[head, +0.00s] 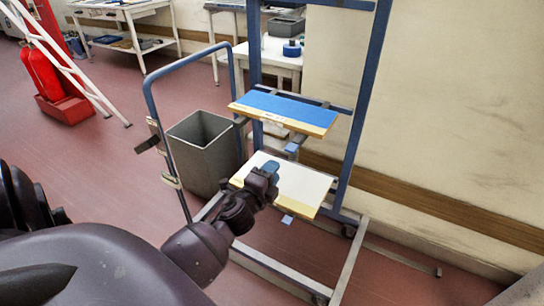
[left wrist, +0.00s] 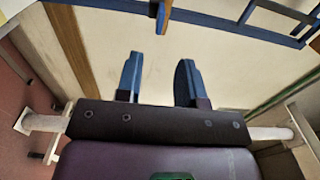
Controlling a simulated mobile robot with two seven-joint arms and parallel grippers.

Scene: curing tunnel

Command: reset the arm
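My left gripper (head: 270,170) is dark with blue fingertips. In the head view it shows in front of the white board on the rack; I cannot tell if it touches the board. In the left wrist view its two blue fingers (left wrist: 158,78) stand well apart with nothing between them, so it is open and empty. My right gripper is in neither view.
A blue-framed wheeled rack (head: 367,100) holds a blue board (head: 285,110) above a white board (head: 305,187), both with yellowish edges. A grey bin (head: 205,160) stands left of it. Red extinguishers (head: 42,75) and a white ladder (head: 75,72) are far left. Floor between is clear.

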